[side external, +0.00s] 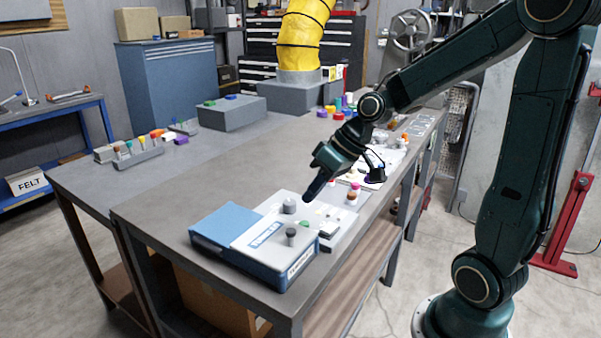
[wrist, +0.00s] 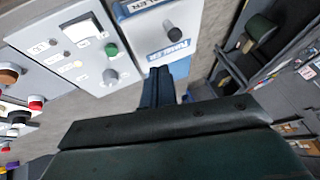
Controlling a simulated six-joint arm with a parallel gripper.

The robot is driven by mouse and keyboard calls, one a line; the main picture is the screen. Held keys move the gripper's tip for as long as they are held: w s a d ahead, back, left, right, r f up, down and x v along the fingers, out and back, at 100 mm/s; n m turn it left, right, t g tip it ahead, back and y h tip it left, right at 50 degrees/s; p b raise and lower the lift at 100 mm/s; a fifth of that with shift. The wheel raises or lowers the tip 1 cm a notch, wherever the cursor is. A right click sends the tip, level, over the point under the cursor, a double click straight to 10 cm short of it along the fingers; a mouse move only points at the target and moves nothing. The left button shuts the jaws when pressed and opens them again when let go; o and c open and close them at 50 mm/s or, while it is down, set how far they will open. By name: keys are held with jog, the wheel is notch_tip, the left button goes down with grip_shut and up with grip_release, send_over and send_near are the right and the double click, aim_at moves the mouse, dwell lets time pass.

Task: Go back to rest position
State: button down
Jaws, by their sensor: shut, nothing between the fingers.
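My gripper (side external: 308,196) is shut and empty. In the wrist view the closed fingers (wrist: 158,75) point at the lower edge of a blue-and-white box (wrist: 185,18). Beside that, the grey panel (wrist: 50,15) shows a green button (wrist: 111,50) and a grey knob (wrist: 110,78). I cannot tell from these views whether the fingertips touch anything.
The blue-topped box (side external: 225,226) with a black knob (side external: 291,233) sits at the bench's front edge. Several coloured items and a grey block (side external: 232,112) stand farther back. A yellow duct (side external: 302,40) rises behind. The bench's left middle (side external: 165,205) is clear.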

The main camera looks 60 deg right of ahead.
jog(key=s+a+r+h, duration=0.1)
jog(key=s+a+r, duration=0.1)
jog(key=s, duration=0.6)
jog(key=s+a+r+h, duration=0.2)
jog(key=s+r, duration=0.2)
jog(key=s, duration=0.3)
jog(key=shift+s+a+r, duration=0.25)
jog(key=shift+s+r, duration=0.05)
jog(key=shift+s, duration=0.05)
